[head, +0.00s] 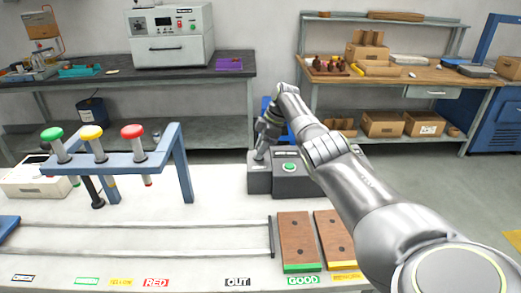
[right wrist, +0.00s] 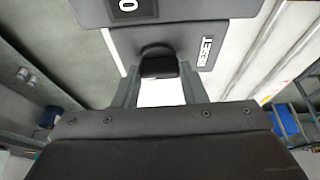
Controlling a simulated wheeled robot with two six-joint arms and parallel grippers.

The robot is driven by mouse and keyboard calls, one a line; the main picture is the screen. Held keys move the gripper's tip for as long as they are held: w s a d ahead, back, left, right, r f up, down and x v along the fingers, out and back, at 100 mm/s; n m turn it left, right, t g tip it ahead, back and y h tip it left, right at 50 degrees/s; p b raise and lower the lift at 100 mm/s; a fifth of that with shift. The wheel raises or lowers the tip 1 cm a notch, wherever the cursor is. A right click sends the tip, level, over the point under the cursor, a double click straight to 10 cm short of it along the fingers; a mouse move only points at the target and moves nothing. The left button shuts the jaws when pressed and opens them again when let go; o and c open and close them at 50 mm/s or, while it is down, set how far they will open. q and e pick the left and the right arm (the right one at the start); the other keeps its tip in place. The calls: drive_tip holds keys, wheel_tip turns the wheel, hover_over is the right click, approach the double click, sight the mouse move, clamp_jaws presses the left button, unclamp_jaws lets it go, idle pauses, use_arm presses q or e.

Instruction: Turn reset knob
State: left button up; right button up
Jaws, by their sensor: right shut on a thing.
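The reset knob (right wrist: 158,64) is a small black knob on a grey box (right wrist: 190,40) with a white RESET label (right wrist: 204,52) beside it in the right wrist view. My right gripper (right wrist: 159,86) has its two fingers on either side of the knob and is shut on it. In the head view my right gripper (head: 262,152) reaches down to the top of the grey box (head: 259,180) and hides the knob. A display (right wrist: 128,6) showing 0 is partly cut off at the wrist view's top. My left gripper is not in view.
A grey box with a green button (head: 289,167) stands right beside the reset box. A blue rack (head: 185,165) with green, yellow and red-topped pieces is to the left. Rails (head: 150,224) and brown trays (head: 296,240) lie in front. My right arm covers the table's right side.

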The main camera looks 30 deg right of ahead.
drive_tip(key=o, duration=1)
drive_tip(key=v, duration=1.7)
drive_tip(key=shift+r+b, duration=0.15)
drive_tip(key=shift+b, duration=0.2)
drive_tip(key=shift+s+d, duration=0.1)
drive_tip(key=shift+d, duration=0.05)
